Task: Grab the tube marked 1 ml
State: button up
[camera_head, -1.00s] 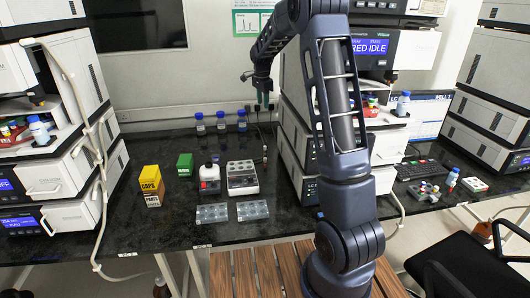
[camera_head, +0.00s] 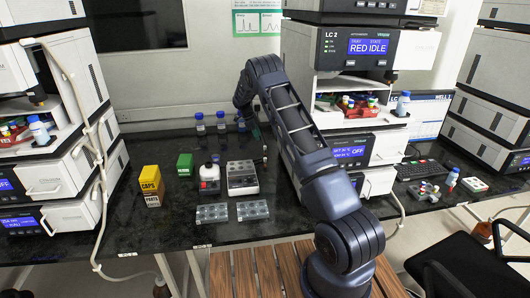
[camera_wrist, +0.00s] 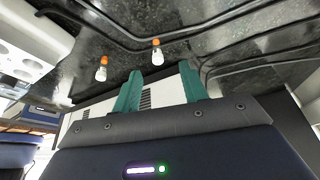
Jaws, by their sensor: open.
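Two small tubes with orange caps show in the wrist view against the dark bench: a left tube (camera_wrist: 101,73) and a right tube (camera_wrist: 157,55). No 1 ml mark is readable on either. My gripper (camera_wrist: 160,70) has two teal fingers spread apart with nothing between them. Both tubes lie beyond the fingertips in that picture, the right one nearly above the gap and the left one to its left.
Blue-capped bottles (camera_head: 200,129) stand at the wall. Instrument stacks flank the area. Dark cables cross the wrist view.

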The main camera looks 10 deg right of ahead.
send_near(265, 155)
jog(key=shift+w+d+f, duration=0.55)
jog(key=shift+d+f, duration=0.25)
jog(key=shift+f, duration=0.1)
jog(key=x, duration=0.4)
jog(key=shift+s+d, duration=0.15)
jog(key=shift+s, duration=0.25)
jog(key=shift+d+f, duration=0.15)
jog(key=shift+f, duration=0.35)
grip_shut()
